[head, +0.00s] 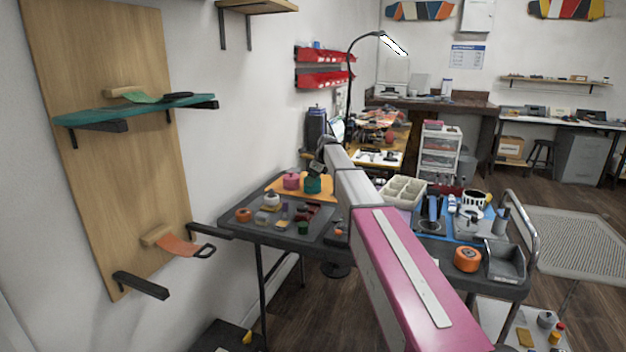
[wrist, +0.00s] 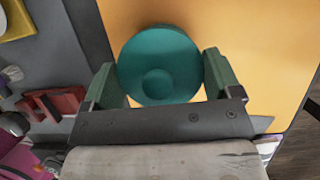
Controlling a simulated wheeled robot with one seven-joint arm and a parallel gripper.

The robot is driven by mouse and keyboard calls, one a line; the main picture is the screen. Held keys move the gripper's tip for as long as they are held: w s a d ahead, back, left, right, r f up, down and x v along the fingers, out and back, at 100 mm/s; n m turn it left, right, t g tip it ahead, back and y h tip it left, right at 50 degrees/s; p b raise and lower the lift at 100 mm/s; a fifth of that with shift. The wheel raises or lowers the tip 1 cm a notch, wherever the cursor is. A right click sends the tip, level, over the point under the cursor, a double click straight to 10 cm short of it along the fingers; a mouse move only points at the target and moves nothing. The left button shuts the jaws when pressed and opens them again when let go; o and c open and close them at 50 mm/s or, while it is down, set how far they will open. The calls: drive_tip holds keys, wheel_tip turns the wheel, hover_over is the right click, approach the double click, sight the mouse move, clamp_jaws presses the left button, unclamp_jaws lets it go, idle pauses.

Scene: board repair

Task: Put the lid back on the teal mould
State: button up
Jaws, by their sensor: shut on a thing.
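A round teal piece with a smaller round raised shape in its middle, which looks like the lid (wrist: 158,50), sits between the two green fingers of my gripper (wrist: 162,78) in the wrist view. The fingers are shut on it from both sides. Below the lid lies an orange mat (wrist: 260,45). In the head view the teal mould (head: 313,186) shows at the end of my arm, on the orange mat. My arm partly hides this spot. I cannot tell whether the lid touches the mould, as the mould's rim is hidden under it in the wrist view.
A pink mould (head: 291,181) stands just left of the teal one. A grey tray (head: 262,232) with several small parts lies in front. A cream divided bin (head: 402,191) and an orange wheel (head: 467,259) are to the right. The wall is close on the left.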

drive_tip(key=o, duration=0.7)
drive_tip(key=shift+o, duration=0.2)
drive_tip(key=shift+r, duration=0.1)
drive_tip(key=shift+r, duration=3.4)
clamp_jaws()
drive_tip(key=shift+f, duration=1.6)
